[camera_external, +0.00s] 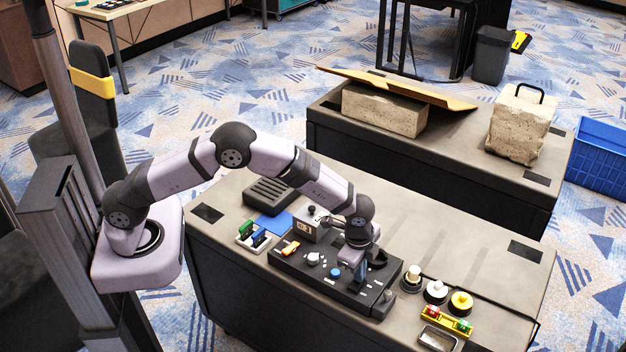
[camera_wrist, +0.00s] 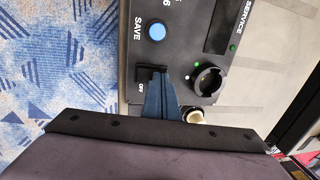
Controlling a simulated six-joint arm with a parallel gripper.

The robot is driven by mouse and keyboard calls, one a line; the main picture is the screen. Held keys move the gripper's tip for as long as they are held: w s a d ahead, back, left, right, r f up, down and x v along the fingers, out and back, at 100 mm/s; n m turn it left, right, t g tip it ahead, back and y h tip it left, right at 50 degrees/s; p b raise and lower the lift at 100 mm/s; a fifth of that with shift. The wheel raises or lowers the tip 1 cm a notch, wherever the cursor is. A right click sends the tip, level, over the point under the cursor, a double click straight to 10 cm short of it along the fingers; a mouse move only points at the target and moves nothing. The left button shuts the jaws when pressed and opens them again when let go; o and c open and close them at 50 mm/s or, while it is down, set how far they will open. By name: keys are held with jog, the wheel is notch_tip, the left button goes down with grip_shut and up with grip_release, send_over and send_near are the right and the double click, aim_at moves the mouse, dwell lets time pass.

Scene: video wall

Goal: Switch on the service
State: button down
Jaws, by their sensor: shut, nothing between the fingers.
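The black control panel (camera_external: 300,268) lies on the near table, below my arm. In the wrist view, the word SERVICE shows on the panel (camera_wrist: 222,62) at upper right, near a dark slot and a small green light. A round black ring-shaped control (camera_wrist: 209,80) sits below it. A black switch (camera_wrist: 150,74) marked OFF is at the lower left of the panel. My gripper (camera_external: 361,272) is shut and empty, low over the panel's right part. Its blue fingers (camera_wrist: 159,88) reach to the black switch and partly cover it; contact is unclear.
A blue SAVE button (camera_wrist: 156,32) is close to the fingers. The panel also bears an orange handle (camera_external: 290,248) and a white knob (camera_external: 313,258). Round buttons and a yellow box (camera_external: 446,322) stand to the right.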

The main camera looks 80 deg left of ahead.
jog(key=shift+f, duration=0.1)
jog(key=shift+w+a+f+b, duration=0.1)
jog(key=shift+a+f+b, duration=0.1)
jog(key=shift+f+b, duration=0.25)
jog(key=shift+r, duration=0.3)
jog(key=shift+s+d, duration=0.15)
jog(key=shift+s, duration=0.05)
jog(key=shift+s+d+p, duration=0.45)
jog(key=shift+s+d, duration=0.05)
jog(key=shift+w+r, duration=0.1)
